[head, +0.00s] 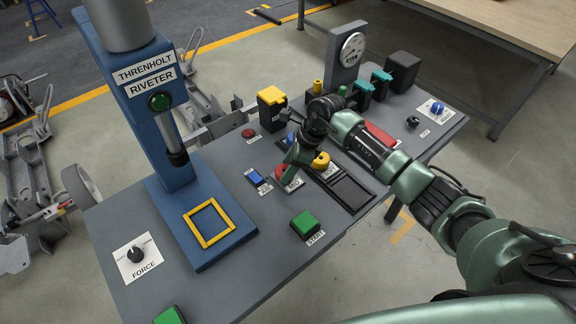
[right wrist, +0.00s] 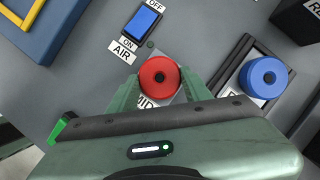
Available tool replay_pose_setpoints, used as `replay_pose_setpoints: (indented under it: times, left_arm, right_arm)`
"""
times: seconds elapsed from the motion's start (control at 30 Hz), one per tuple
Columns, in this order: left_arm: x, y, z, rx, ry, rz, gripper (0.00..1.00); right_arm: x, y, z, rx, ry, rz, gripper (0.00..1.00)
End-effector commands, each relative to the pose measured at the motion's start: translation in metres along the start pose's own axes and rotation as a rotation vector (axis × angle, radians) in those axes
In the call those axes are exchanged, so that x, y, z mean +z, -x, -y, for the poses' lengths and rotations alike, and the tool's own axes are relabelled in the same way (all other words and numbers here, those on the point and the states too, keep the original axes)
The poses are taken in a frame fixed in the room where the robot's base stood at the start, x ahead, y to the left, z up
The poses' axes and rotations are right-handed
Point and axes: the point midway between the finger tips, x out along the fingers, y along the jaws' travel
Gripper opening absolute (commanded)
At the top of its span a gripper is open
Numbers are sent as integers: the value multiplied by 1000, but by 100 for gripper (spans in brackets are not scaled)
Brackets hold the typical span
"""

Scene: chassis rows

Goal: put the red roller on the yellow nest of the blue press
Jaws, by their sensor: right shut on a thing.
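The red roller (right wrist: 160,77) is between the two fingers of my right gripper (right wrist: 160,92) in the right wrist view, and the gripper is shut on it. In the head view my right gripper (head: 290,168) points down at the middle of the bench with the red roller (head: 288,176) partly hidden. I cannot tell whether the roller is clear of the surface below. The blue press (head: 172,150) stands to the left, and its yellow nest (head: 209,223) is an empty square frame on the base. My left gripper is not in view.
A blue roller (right wrist: 263,77) sits beside the gripper, and a yellow roller (head: 320,160) is close by. A force knob (head: 134,254) is at the front left.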

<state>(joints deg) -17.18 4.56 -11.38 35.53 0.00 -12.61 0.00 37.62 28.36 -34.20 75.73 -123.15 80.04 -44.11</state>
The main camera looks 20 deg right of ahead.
Motion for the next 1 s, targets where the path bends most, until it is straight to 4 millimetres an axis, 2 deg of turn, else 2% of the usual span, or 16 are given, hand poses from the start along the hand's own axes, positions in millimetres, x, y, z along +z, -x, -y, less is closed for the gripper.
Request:
replay_pose_setpoints:
  times: [0.23, 0.27, 0.3, 0.33, 0.73, 0.77, 0.87, 1.0]
  left_arm:
    - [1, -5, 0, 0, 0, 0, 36]
    - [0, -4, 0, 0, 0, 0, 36]
    - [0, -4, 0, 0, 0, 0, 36]
    - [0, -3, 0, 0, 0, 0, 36]
    - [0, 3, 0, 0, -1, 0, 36]
    - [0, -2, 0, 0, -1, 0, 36]
    - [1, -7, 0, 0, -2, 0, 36]
    - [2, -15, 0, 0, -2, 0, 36]
  right_arm:
    - [-1, -3, 1, -2, 1, 1, 0]
    - [-1, -2, 0, -1, 0, 0, 54]
    - [-1, -2, 0, -1, 0, 0, 65]
    - [-1, -2, 0, -1, 0, 0, 71]
    - [2, 4, 0, 0, 0, 1, 71]
    - [0, 5, 1, -3, 1, 0, 71]
    - [-1, 20, 2, -5, 2, 0, 71]
    - [-2, 50, 2, -6, 3, -1, 71]
